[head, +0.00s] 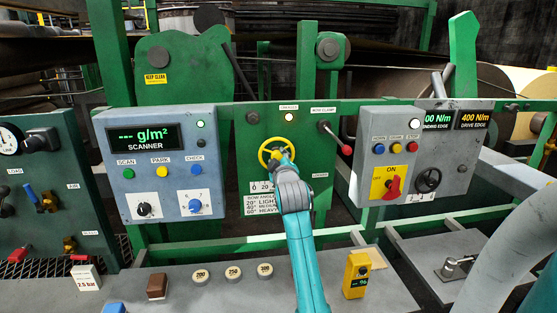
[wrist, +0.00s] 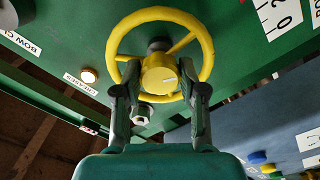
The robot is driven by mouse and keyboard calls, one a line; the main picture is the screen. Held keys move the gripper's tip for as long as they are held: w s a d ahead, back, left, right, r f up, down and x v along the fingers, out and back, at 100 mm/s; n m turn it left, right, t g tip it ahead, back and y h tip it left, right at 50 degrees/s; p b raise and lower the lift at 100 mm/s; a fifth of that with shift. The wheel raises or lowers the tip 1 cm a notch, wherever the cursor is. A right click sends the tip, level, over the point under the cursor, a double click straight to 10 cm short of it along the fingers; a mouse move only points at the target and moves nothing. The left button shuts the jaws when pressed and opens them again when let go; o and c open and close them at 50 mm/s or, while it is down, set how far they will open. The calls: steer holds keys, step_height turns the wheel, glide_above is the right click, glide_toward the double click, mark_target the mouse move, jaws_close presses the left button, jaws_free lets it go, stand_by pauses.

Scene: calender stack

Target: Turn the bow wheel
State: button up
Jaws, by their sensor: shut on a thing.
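The yellow bow wheel (head: 265,153) is mounted on a green panel in the middle of the head view. In the wrist view the wheel (wrist: 204,48) shows its rim, spokes and round hub (wrist: 159,75). My gripper (wrist: 164,92) has one finger on each side of the hub and is shut on the wheel at its near side. In the head view my gripper (head: 280,160) covers the lower right of the wheel. A scale plate (head: 260,187) with 0 and 20 sits below the wheel, partly hidden. A sign (head: 260,205) under it lists 20° light, 40° medium, 60° heavy.
A red-knobbed bow clamp lever (head: 337,139) is right of the wheel. A lit lamp (head: 289,117) is above it. The scanner box (head: 160,165) stands left and a switch box (head: 390,160) right. Several small items lie on the grey bench (head: 210,300) below.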

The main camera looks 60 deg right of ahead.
steer(key=m, duration=0.4)
steer(key=shift+m, duration=0.4)
steer(key=m, duration=1)
steer(key=shift+w+m, duration=0.1)
steer(key=shift+m, duration=0.3)
steer(key=m, duration=1)
steer(key=shift+m, duration=0.4)
steer(key=m, duration=1.1)
steer(key=shift+r, duration=0.1)
steer(key=shift+m, duration=2.5)
